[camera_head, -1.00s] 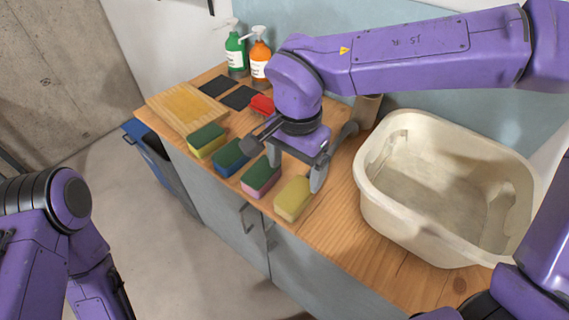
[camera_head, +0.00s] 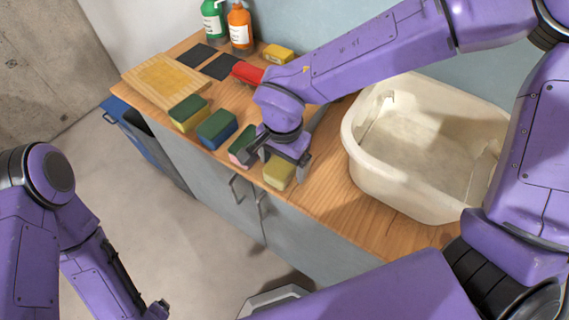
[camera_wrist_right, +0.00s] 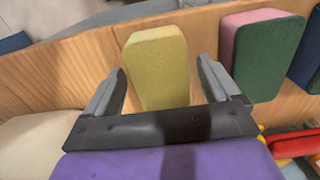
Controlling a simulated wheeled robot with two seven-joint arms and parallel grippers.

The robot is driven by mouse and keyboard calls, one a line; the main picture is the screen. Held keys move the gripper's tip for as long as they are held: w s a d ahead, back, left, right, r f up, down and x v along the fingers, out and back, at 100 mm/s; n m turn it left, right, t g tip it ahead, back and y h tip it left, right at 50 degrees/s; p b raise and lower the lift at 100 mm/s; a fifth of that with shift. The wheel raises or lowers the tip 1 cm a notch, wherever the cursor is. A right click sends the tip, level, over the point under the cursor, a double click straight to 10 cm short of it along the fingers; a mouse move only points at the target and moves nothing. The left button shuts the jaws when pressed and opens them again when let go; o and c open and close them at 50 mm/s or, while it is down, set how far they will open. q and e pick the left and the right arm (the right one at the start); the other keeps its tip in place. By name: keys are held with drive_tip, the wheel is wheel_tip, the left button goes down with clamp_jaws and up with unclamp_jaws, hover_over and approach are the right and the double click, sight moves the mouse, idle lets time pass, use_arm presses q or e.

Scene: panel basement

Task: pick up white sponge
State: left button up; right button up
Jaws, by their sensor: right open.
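No plainly white sponge shows. The palest one is a light yellow sponge (camera_head: 278,174) near the front edge of the wooden counter. It also shows in the right wrist view (camera_wrist_right: 157,65), upright with a bare pale top. My right gripper (camera_head: 276,164) is open over it. In the right wrist view my right gripper (camera_wrist_right: 162,66) has one finger on each side of this sponge, with a gap visible on both sides. A pink and green sponge (camera_wrist_right: 262,55) stands just beyond the right-hand finger.
A blue and green sponge (camera_head: 216,129) and a yellow and green sponge (camera_head: 189,113) continue the row. A cream basin (camera_head: 362,150) stands to the right. A wooden board (camera_head: 165,82), dark pads, a red item (camera_head: 247,73), a small yellow sponge (camera_head: 278,53) and two bottles (camera_head: 240,25) are behind.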

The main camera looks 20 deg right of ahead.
drive_tip(key=c, duration=1.1)
